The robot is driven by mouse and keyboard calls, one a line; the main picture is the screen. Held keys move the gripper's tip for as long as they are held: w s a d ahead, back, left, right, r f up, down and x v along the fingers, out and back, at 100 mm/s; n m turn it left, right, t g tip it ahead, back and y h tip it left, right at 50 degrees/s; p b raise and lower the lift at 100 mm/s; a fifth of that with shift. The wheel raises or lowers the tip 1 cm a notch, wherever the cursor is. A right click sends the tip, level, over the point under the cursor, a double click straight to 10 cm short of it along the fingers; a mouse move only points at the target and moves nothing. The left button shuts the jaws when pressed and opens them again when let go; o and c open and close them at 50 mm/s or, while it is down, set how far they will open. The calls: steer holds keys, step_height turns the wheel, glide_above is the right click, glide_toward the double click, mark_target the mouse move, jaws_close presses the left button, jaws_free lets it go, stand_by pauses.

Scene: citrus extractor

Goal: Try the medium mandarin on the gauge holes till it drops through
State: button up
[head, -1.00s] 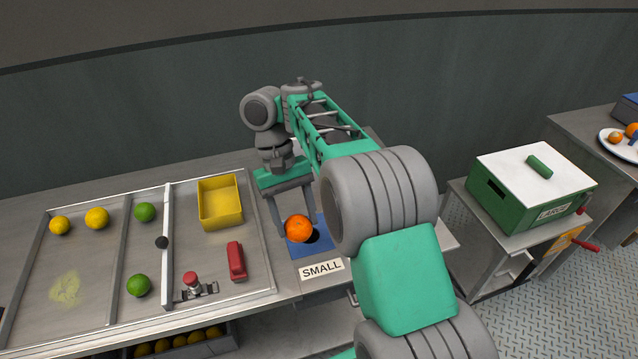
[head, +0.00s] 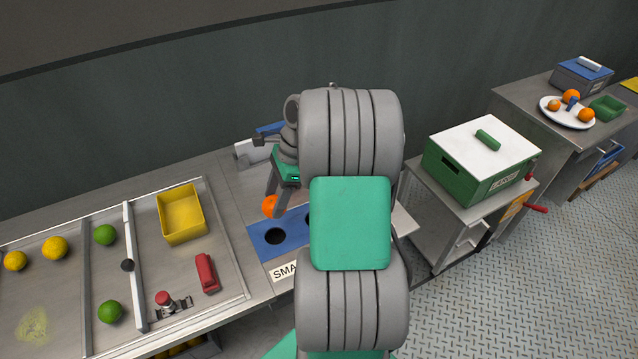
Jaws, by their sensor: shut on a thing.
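My gripper (head: 273,200) is shut on an orange mandarin (head: 269,206). It holds the mandarin just behind and above the blue gauge plate (head: 259,250). One dark gauge hole (head: 274,236) shows in front of the mandarin, with a label (head: 284,271) before it that is partly covered. Part of a second hole (head: 308,219) shows at the edge of my arm. My arm hides the right part of the plate.
A green box (head: 470,170) with a white lid stands at right. A white plate (head: 553,119) of oranges lies beyond.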

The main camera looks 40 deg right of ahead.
steer(key=s+d+f+m+t+h+p, duration=0.1)
steer(key=s+d+m, duration=0.3)
steer(key=d+m, duration=0.5)
steer(key=shift+s+d+m+t+h, duration=0.35)
steer(key=shift+d+t+h, duration=0.35)
steer(key=shift+d+t, duration=0.2)
steer(key=shift+a+r+p, duration=0.1)
steer(key=shift+p, duration=0.45)
step_height(320, 180, down, 3)
steer(key=shift+f, duration=0.1)
steer(key=shift+f, duration=0.2)
steer(key=shift+f+b, duration=0.3)
steer(key=shift+f, duration=1.1)
steer(key=shift+f, duration=0.15)
